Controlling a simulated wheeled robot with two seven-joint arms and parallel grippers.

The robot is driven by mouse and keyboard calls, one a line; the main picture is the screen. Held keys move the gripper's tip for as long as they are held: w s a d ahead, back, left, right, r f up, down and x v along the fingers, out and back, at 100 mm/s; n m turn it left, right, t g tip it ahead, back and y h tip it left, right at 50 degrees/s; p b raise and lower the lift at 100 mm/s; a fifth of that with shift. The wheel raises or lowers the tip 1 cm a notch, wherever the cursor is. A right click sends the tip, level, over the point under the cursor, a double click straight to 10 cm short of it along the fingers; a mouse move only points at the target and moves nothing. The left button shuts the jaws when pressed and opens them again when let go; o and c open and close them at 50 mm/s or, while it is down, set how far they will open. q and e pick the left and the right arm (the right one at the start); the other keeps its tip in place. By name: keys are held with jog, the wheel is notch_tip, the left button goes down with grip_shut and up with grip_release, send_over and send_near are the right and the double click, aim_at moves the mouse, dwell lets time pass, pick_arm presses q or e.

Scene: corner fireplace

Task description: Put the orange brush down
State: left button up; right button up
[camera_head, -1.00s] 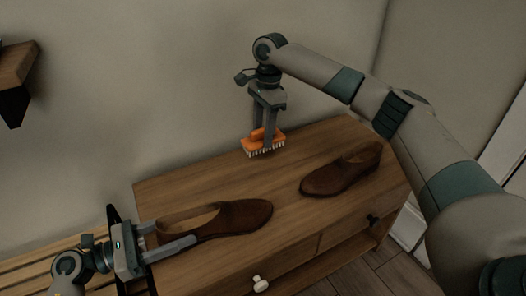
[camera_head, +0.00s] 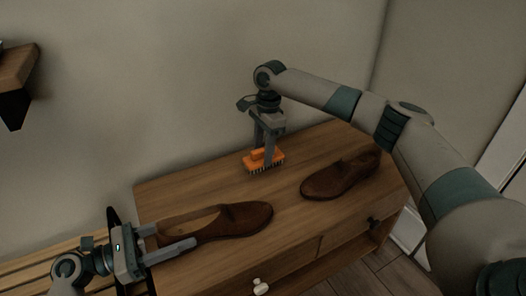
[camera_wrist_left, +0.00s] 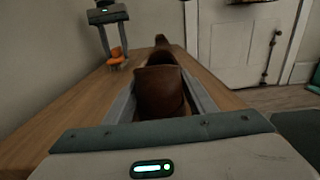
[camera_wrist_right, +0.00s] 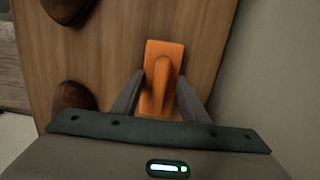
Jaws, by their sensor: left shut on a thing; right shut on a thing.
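The orange brush (camera_head: 264,160) is at the back of the wooden cabinet top, bristles down, at or just above the surface. My right gripper (camera_head: 268,152) points down and is shut on its handle; the brush also shows between the fingers in the right wrist view (camera_wrist_right: 162,75). My left gripper (camera_head: 172,248) is shut on the heel end of the left brown shoe (camera_head: 232,217), which lies on the cabinet top; the shoe's heel fills the gap between the fingers in the left wrist view (camera_wrist_left: 160,92).
A second brown shoe (camera_head: 342,175) stands on the right of the cabinet top (camera_head: 290,235). The wall (camera_head: 170,90) is close behind the brush. Bare wood lies between the brush and both shoes. A slatted bench (camera_head: 60,258) is at the lower left.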

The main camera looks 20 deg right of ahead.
jog(key=shift+f, duration=0.1)
jog(key=o, duration=1)
jog(key=shift+c, duration=0.2)
notch_tip(320, 180, up, 12)
jog(key=d, duration=0.1)
jog(key=shift+w+d, duration=0.15)
jog(key=shift+w, duration=0.05)
